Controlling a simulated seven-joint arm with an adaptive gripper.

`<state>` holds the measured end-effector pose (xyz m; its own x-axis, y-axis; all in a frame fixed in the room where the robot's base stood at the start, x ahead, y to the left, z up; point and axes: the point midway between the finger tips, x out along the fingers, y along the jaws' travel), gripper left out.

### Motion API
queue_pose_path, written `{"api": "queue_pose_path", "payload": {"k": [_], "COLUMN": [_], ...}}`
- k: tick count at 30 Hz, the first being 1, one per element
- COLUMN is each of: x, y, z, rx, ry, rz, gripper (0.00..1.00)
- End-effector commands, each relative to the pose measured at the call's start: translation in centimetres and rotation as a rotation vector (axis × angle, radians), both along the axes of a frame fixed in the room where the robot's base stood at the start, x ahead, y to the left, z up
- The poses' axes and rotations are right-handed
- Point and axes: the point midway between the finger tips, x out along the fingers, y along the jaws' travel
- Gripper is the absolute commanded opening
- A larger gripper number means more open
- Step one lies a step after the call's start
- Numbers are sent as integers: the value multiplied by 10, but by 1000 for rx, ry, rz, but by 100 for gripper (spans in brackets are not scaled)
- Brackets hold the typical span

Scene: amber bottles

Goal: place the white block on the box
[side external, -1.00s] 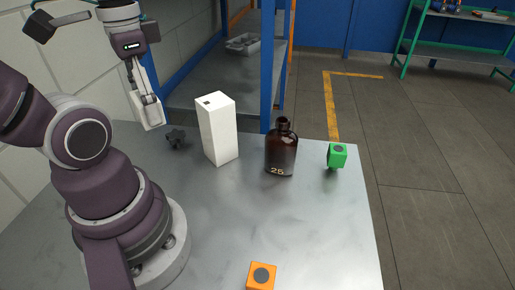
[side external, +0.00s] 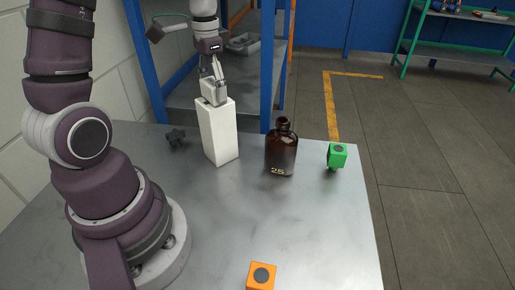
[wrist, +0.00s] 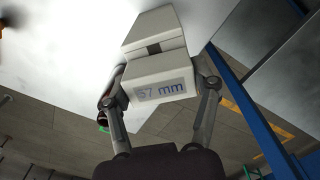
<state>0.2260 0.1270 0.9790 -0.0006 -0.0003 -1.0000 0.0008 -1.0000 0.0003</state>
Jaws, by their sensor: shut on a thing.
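The tall white box (side external: 219,137) stands upright on the metal table, left of the amber bottle. My gripper (side external: 214,87) is over the top of the box, shut on the white block (side external: 213,95). The block is right above the box top; I cannot tell whether the two touch. In the wrist view the white block (wrist: 161,80) sits between my two fingers, its face marked "57 mm". Beyond it shows the pale top of the box (wrist: 155,25), with a dark patch partly hidden by the block.
The amber bottle (side external: 281,150) marked 25 stands close right of the box. The table's middle is clear.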

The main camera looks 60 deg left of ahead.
Motion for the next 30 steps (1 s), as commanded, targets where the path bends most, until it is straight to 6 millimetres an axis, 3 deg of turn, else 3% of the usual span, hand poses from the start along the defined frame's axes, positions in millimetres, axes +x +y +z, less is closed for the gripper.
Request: {"api": "queue_pose_path", "payload": {"k": [8,9,15,25,30], "x": [0,0,0,0,1], "y": [0,0,0,0,0], "z": [-3,-3,-3,0,31], "rx": [1,1,1,1,5], "ry": [-1,-1,-2,-2,-8], "rz": [0,0,0,-1,-1], "gripper": [23,64,87,87,87]}}
